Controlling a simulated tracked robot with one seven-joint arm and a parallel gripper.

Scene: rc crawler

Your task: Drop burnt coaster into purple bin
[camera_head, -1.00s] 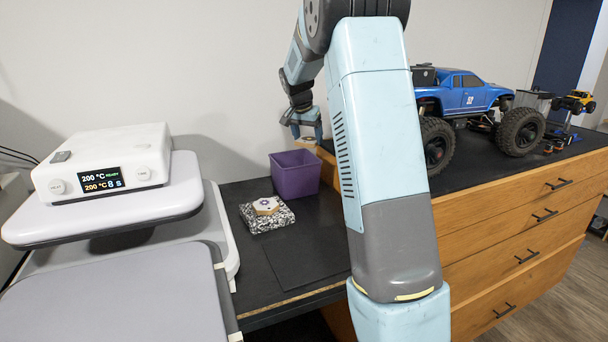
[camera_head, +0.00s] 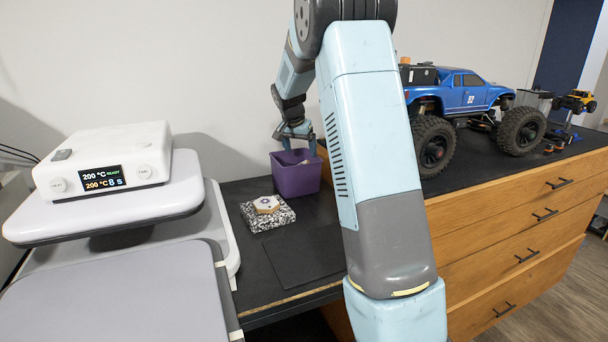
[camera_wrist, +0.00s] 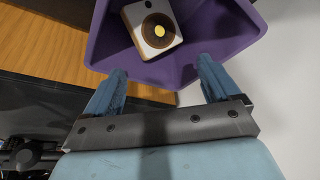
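The purple bin (camera_head: 296,181) stands on the dark counter against the wall; it also shows in the wrist view (camera_wrist: 236,32). The burnt coaster (camera_wrist: 170,42), pale with a brown ring and a yellowish centre, is within the bin's opening in the wrist view. It is apart from my fingers; I cannot tell whether it rests on the bin's floor. My gripper (camera_wrist: 162,76) is open and empty, with its fingers spread at the bin's rim. In the head view my gripper (camera_head: 297,146) is over the bin, partly in front of its far side.
Another coaster (camera_head: 266,203) with a dark mark lies on a speckled block (camera_head: 279,217) in front of the bin. A white heat press (camera_head: 104,160) stands at left. A blue RC truck (camera_head: 462,94) stands on the wooden cabinet (camera_head: 510,222) at right. A dark mat (camera_head: 303,255) lies in front.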

